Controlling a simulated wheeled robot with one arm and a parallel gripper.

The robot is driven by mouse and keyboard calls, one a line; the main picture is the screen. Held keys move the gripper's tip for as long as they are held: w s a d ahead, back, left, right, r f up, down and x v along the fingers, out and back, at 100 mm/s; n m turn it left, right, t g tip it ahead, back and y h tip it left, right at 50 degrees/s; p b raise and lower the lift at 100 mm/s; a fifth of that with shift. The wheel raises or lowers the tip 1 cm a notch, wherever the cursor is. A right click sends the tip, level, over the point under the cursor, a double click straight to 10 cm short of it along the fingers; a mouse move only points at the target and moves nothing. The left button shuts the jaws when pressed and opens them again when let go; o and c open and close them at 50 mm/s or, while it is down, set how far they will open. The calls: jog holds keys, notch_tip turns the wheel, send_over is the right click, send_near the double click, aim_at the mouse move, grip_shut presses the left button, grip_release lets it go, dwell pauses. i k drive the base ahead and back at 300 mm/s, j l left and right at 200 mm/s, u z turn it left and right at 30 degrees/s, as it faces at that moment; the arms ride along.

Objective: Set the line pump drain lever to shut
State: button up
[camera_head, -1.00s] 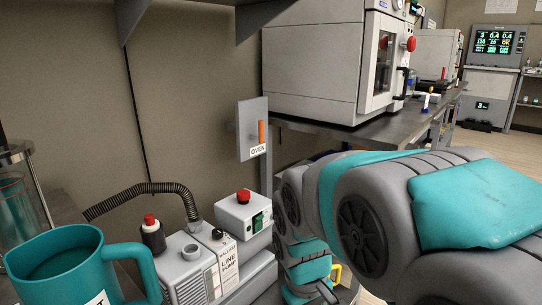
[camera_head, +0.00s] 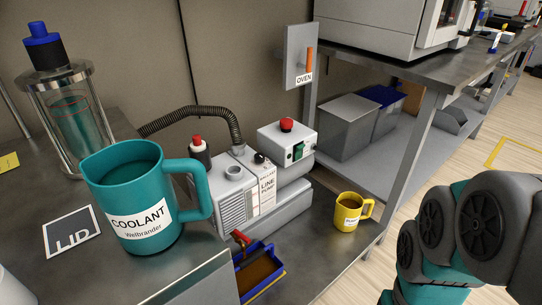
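The line pump (camera_head: 233,203) stands on the bench in the middle, a grey-white unit with a "LINE PUMP" label (camera_head: 268,188). A small red lever-like part (camera_head: 241,237) shows low at its front end, above a blue tray (camera_head: 279,271) holding brown liquid. It is small and partly crowded by the tray and a grey panel edge, so I cannot tell whether it is open or shut. My gripper is out of view; only my grey and teal arm links show at the lower right, apart from the pump.
A teal coolant mug (camera_head: 128,184) stands left of the pump. A ribbed hose (camera_head: 205,110) arches behind it. A yellow mug (camera_head: 349,212) sits near the bench's right edge. The wall panel marked OVEN (camera_head: 299,50) has an orange lever. A grey panel (camera_head: 195,284) rises in front.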

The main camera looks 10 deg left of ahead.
aim_at(238, 234)
jog(key=u, duration=1.15)
